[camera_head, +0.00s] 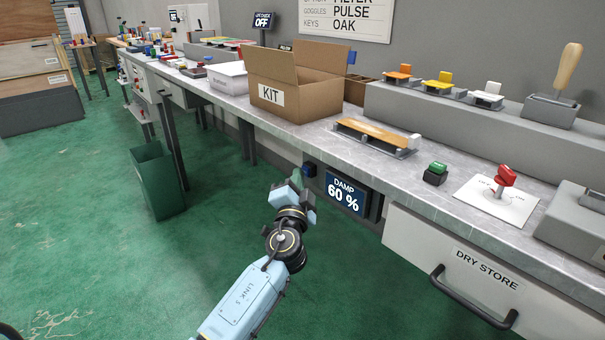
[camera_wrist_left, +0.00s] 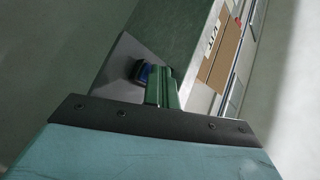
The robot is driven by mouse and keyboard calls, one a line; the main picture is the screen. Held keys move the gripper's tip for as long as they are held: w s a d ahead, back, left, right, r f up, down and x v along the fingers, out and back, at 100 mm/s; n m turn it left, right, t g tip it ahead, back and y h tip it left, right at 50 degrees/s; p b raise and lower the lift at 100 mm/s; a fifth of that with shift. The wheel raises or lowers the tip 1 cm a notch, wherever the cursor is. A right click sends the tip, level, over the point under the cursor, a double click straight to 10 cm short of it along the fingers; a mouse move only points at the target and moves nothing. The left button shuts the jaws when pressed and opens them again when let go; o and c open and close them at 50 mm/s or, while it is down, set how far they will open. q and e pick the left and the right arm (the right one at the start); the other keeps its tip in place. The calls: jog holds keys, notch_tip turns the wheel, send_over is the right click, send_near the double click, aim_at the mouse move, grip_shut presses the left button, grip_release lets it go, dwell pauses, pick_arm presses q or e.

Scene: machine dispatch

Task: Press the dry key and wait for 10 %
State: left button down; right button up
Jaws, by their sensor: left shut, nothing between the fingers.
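The damp display (camera_head: 347,192) under the bench's front edge reads "DAMP 60 %". A small dark-blue key (camera_head: 309,169) sits just left of it, with no readable label. My left gripper (camera_head: 296,178) is shut and empty, its fingertips close to the left of this key in the head view. In the left wrist view the green fingers (camera_wrist_left: 163,90) are together beside the blue key (camera_wrist_left: 144,73). I cannot tell whether they touch it. My right gripper is not in view.
A drawer marked "DRY STORE" (camera_head: 455,275) with a black handle is right of the display. On the bench stand a carton marked "KIT" (camera_head: 300,98), a green button (camera_head: 437,168) and a red-handled switch (camera_head: 505,177). A green bin (camera_head: 157,182) stands on the floor.

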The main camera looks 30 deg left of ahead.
pick_arm(q)
jog(key=shift+s, duration=0.1)
jog(key=shift+s+a, duration=0.3)
jog(key=shift+s, duration=0.45)
jog(key=s, duration=0.1)
jog(key=s+a, duration=0.1)
jog(key=s, duration=0.1)
jog(key=s+a+p, duration=0.1)
jog(key=shift+s, duration=0.3)
dwell(0.9)
